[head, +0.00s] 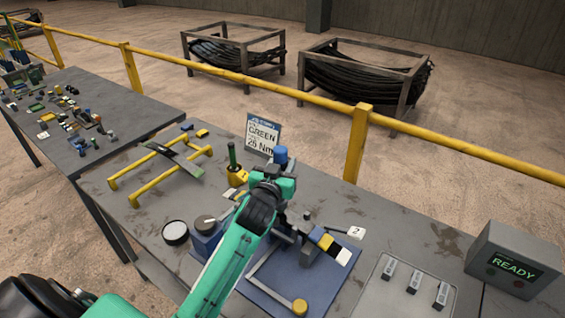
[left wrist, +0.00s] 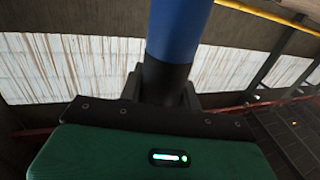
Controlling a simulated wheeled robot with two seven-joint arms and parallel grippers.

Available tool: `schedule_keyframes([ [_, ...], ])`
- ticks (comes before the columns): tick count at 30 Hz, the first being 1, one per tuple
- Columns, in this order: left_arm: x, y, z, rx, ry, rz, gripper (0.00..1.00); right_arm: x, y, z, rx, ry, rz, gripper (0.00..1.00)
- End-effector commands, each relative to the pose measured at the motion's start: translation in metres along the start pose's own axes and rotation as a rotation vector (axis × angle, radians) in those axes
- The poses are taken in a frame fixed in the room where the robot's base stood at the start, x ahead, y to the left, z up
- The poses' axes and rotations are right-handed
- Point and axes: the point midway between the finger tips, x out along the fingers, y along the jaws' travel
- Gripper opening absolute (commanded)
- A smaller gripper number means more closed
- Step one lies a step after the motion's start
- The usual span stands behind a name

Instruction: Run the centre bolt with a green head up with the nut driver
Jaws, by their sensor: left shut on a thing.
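My left gripper (head: 273,187) is shut on a nut driver with a blue handle (head: 281,155), held upright above the blue fixture. In the left wrist view the blue and black shaft of the nut driver (left wrist: 178,30) rises from between the fingers. The blue fixture (head: 320,285) lies on the table, partly hidden by my left arm. The centre bolt with a green head cannot be made out; the gripper and arm cover much of the fixture. A sign (head: 262,134) behind reads GREEN and 25 Nm. My right gripper is not in view.
A green-handled tool (head: 232,155) stands in a yellow holder (head: 237,176). A yellow stand (head: 150,190) carries a strip at the left. A round dish (head: 175,232) sits left of the arm. A READY box (head: 515,262) and a grey tray (head: 405,295) are at the right.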

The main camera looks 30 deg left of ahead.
Motion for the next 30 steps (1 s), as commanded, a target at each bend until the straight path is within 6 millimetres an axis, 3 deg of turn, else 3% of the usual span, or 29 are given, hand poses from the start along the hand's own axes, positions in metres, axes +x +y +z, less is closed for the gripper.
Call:
schedule_keyframes([
  [6, 0.0, 0.0, -0.002, 0.0, 0.004, 0.0, 0.02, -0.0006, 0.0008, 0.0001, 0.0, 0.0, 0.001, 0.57],
  [7, 0.0, 0.0, -0.002, 0.0, 0.004, 0.0, 0.3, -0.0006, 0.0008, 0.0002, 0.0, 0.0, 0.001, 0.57],
  [12, 0.0, 0.0, -0.0021, 0.0, 0.004, 0.0, 0.0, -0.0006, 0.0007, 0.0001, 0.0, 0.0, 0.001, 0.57],
  [30, 0.0, 0.0, 0.0041, -0.001, 0.004, 0.0, 0.0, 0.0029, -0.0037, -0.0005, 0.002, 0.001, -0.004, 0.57],
])
